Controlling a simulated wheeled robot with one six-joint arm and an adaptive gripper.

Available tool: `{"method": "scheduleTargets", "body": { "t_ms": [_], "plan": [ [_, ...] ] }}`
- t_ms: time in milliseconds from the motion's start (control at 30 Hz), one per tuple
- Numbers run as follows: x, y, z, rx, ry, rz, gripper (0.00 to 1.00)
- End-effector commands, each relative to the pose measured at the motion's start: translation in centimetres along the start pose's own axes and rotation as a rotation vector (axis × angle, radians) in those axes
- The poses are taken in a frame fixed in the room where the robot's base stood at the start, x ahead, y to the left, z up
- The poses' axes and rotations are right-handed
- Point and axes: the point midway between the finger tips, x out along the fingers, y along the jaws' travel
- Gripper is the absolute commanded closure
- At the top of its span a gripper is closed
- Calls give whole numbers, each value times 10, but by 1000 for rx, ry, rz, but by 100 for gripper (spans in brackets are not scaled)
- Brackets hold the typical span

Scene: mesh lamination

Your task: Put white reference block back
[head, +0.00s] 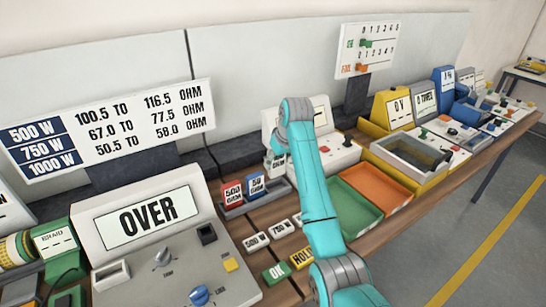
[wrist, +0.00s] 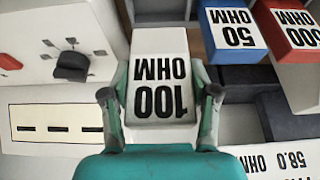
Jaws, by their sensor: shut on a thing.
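The white reference block (wrist: 160,85), marked 100 OHM, is between the two fingers of my gripper (wrist: 160,100) in the wrist view, its lettering upside down there. My gripper is shut on its sides. In the head view the white block (head: 274,166) shows only partly, beside my arm, at the right end of the grey block tray (head: 262,200). The red 500 OHM block (head: 232,192) and the blue 50 OHM block (head: 255,184) stand in that tray to its left. The white block's underside is hidden, so I cannot tell whether it touches the tray.
The meter (head: 150,215) reading OVER stands at front left. Small labelled tiles (head: 256,241) lie before the tray. A green bin (head: 355,205) and an orange bin (head: 378,187) are at right. A white device with a black knob (wrist: 72,66) is close beside my gripper.

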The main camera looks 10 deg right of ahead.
Motion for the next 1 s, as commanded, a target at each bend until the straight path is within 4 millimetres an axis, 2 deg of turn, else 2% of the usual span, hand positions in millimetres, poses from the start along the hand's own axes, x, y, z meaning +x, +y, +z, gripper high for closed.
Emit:
{"method": "scheduleTargets", "body": {
  "t_ms": [267, 1000],
  "plan": [
    [8, 0, 3, 0, 0, 0, 91],
    [52, 0, 22, 0, 0, 0, 91]
  ]
}}
